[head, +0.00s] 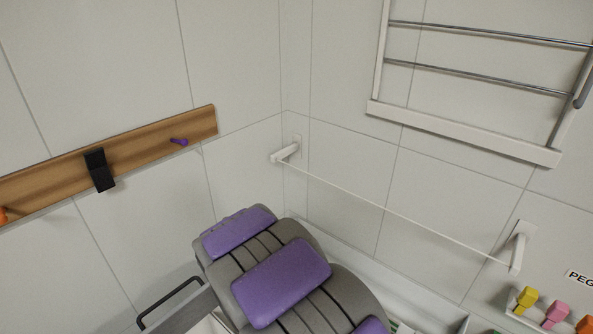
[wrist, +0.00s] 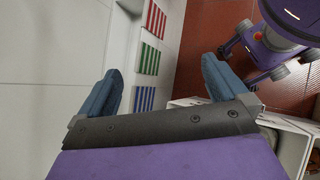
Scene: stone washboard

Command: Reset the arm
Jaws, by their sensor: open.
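My gripper (wrist: 160,66) shows in the wrist view, with its two blue-grey fingers spread wide apart and nothing between them. My grey and purple arm rises from the bottom middle of the head view, folded near the wall corner. The gripper's fingers cannot be made out in the head view. In the wrist view, my purple body shows at the upper right.
A wooden rail (head: 35,188) carries a black holder (head: 99,170) and a purple peg (head: 179,142). A thin white line (head: 390,213) spans two wall brackets. A metal-barred rack (head: 470,140) hangs upper right. A yellow peg (head: 525,299) stands lower right. Striped cloths (wrist: 149,59) lie beyond the fingers.

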